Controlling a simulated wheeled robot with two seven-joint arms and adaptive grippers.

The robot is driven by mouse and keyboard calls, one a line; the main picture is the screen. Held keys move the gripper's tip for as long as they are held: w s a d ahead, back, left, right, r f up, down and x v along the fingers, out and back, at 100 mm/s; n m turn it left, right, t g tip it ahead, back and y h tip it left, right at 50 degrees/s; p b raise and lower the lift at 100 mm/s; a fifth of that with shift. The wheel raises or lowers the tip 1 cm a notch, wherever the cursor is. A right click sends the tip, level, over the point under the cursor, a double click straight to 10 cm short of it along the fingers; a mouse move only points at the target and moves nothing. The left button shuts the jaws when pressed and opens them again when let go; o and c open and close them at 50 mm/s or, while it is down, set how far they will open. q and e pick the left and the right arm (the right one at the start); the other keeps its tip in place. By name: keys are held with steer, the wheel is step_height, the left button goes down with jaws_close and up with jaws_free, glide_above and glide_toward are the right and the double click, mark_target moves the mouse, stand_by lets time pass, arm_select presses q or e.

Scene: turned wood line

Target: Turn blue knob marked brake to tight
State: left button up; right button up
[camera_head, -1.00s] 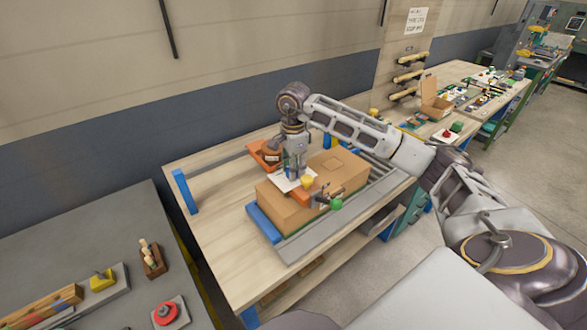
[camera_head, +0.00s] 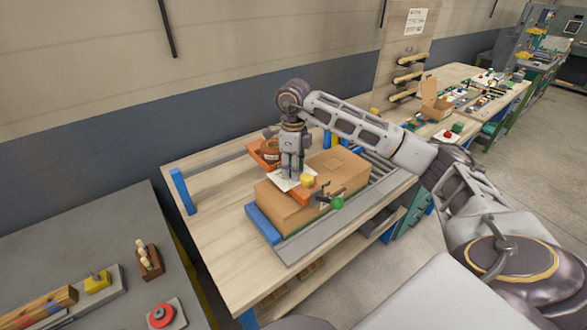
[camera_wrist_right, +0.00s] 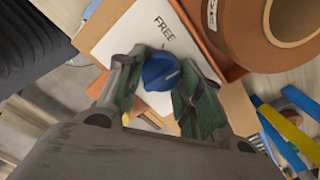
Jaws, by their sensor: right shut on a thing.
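The blue knob (camera_wrist_right: 160,72) stands on a white plate (camera_wrist_right: 120,38) in the right wrist view. The word FREE is printed on the plate just beyond the knob. My right gripper (camera_wrist_right: 159,88) is shut on the knob, with one green-padded finger on each side. In the head view my right gripper (camera_head: 291,172) points down at the white plate (camera_head: 284,181) by the cardboard box, and the knob is hidden there. My left gripper is not in view.
A brown roll (camera_wrist_right: 262,30) sits close beside the plate. A cardboard box (camera_head: 338,172), a yellow knob (camera_head: 307,181) and a green ball (camera_head: 337,202) are near my gripper on the wooden bench. A grey table (camera_head: 75,245) with a red button (camera_head: 161,315) is at the left.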

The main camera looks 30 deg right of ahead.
steer(key=m, duration=0.3)
steer(key=shift+m, duration=0.4)
steer(key=shift+a+r+m+b, duration=0.1)
steer(key=shift+m+b, duration=0.25)
steer(key=shift+m, duration=1.65)
steer(key=o, duration=0.8)
steer(key=shift+r, duration=5.95)
